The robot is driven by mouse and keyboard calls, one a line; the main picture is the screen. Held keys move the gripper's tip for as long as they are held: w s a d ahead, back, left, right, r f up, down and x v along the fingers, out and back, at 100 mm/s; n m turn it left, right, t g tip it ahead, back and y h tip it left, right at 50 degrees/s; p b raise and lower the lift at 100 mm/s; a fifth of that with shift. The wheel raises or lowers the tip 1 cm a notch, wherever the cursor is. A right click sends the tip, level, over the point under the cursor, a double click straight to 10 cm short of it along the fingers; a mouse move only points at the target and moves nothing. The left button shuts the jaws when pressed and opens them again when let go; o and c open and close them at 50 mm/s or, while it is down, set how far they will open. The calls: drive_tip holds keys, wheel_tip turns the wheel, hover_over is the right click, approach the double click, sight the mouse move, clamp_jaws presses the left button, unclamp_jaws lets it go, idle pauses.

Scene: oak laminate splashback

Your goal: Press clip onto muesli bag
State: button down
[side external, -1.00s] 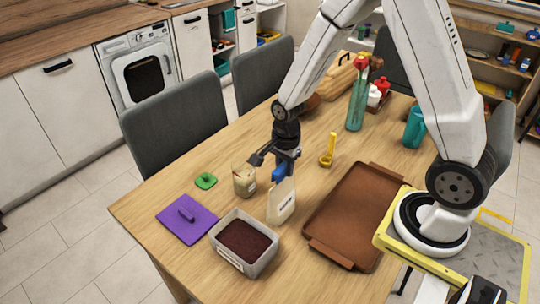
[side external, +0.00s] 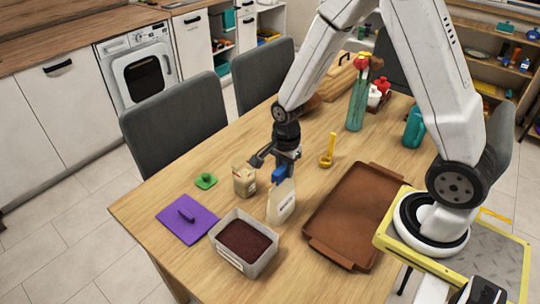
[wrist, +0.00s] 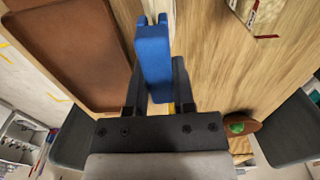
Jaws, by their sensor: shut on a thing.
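My gripper (side external: 284,160) is shut on a blue clip (side external: 280,175). The clip also shows in the wrist view (wrist: 153,62), between the fingers, with its pronged end pointing away from the gripper. The pale muesli bag (side external: 281,204) stands upright on the table in the side view, directly below the clip. The clip is at the bag's top edge; I cannot tell whether its jaws are around that edge. The bag is not discernible in the wrist view.
A small beige packet (side external: 244,181) stands close left of my gripper. A grey bin with dark contents (side external: 269,262) is in front, a brown tray (side external: 345,215) to the right. A purple board (side external: 187,220), green item (side external: 206,181) and yellow utensil (side external: 328,151) lie around.

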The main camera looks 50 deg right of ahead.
drive_tip(key=shift+f, duration=0.85)
idle(1.4)
unclamp_jaws()
idle(0.4)
drive_tip(key=shift+r, duration=0.15)
drive_tip(key=shift+r, duration=3.4)
clamp_jaws()
